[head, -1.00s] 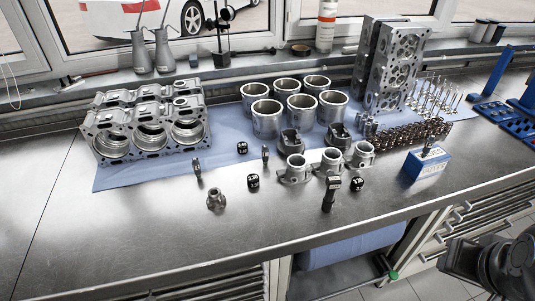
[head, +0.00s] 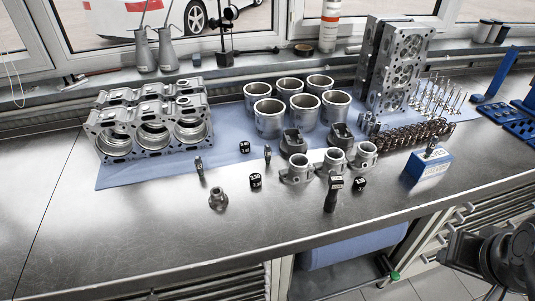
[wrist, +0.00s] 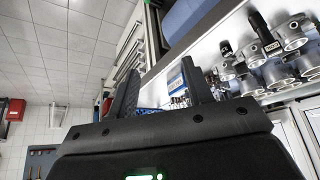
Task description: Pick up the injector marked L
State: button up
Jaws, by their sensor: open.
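I cannot read a mark L on anything, so I cannot tell which part is the injector marked L. A dark upright piece with a labelled head (head: 333,193) stands at the front of the bench, and it shows in the wrist view (wrist: 265,36). Two slim dark upright pieces, one at left (head: 200,169) and one nearer the middle (head: 267,154), stand by the blue mat's front. My gripper (wrist: 158,68) is open and empty in the wrist view, apart from the bench parts. In the head view only my dark arm shows at lower right; the fingers do not show.
Small black marked cubes (head: 255,181) stand among the parts. An engine block (head: 150,133), cylinder liners (head: 270,118), cylinder heads (head: 395,70), springs (head: 415,137) and a blue block (head: 428,168) crowd the bench (head: 120,230). Its front strip is mostly clear.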

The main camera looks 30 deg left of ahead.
jog(key=w+a+r+n+y, duration=0.1)
jog(key=w+a+r+n, duration=0.15)
jog(key=w+a, duration=0.55)
jog(key=n+g+y, duration=0.3)
jog(key=n, duration=0.5)
send_near(267, 155)
jog(key=f, duration=0.1)
jog(key=x, duration=0.4)
jog(key=shift+w+a+f, duration=0.2)
jog(key=shift+f, duration=0.05)
jog(key=shift+w+x, duration=0.2)
jog(key=shift+x, duration=1.35)
jog(key=shift+w+x, duration=0.2)
jog(key=shift+x, duration=1.35)
jog(key=shift+r, duration=0.15)
jog(key=shift+c, duration=0.2)
grip_shut()
